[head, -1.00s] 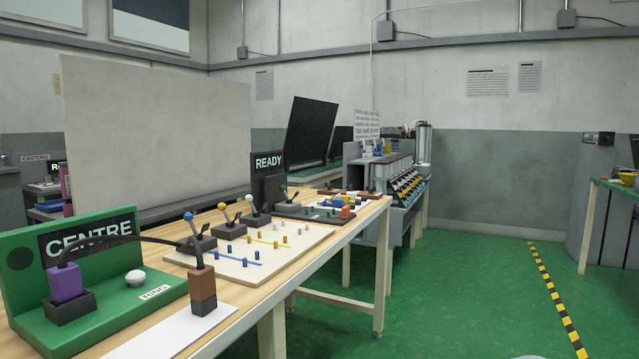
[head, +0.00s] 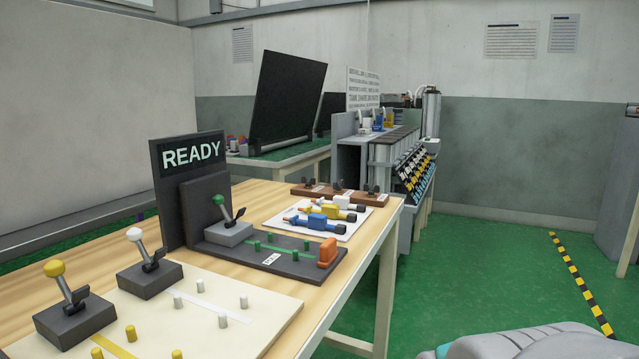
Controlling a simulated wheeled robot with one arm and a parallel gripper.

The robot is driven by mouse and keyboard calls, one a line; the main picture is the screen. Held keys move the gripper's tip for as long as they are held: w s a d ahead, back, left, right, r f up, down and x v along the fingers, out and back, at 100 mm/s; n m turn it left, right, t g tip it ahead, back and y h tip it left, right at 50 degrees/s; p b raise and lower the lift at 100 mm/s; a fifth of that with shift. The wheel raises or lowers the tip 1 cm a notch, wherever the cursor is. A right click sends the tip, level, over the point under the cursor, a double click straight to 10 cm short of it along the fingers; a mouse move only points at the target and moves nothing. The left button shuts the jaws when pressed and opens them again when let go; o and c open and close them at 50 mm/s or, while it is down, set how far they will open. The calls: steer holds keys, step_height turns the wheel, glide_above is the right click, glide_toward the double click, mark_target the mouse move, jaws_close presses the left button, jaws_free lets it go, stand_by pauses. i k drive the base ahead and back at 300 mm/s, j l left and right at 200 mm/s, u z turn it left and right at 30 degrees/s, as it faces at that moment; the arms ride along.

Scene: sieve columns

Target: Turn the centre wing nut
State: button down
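A brown wooden strip (head: 322,191) lies at the far end of the wooden table. Three small dark pieces that look like wing nuts stand on it in a row. The centre wing nut (head: 339,185) is between the left one (head: 309,182) and the right one (head: 373,191). They are too small for me to tell how each is turned. Small white labels lie beside them. My gripper is not in view. A grey rounded part at the bottom right looks like part of my own arm, well apart from the strip.
Nearer on the table are a READY sign (head: 191,153), a dark base with a green-knobbed lever (head: 222,232), a white board with coloured connectors (head: 318,220), and yellow and white levers. A rack of columns (head: 395,150) stands behind. Green floor (head: 470,270) is free at right.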

mark_target(337, 186)
steer(key=u, duration=2.85)
steer(key=l+z, duration=0.1)
steer(key=z, duration=2.75)
steer(key=u, duration=0.65)
steer(key=i+l+u, duration=0.1)
steer(key=l+u, duration=0.3)
steer(key=i+l+u, duration=0.1)
steer(key=l+u, duration=1.05)
steer(key=k+l, duration=0.05)
steer(key=l, duration=0.05)
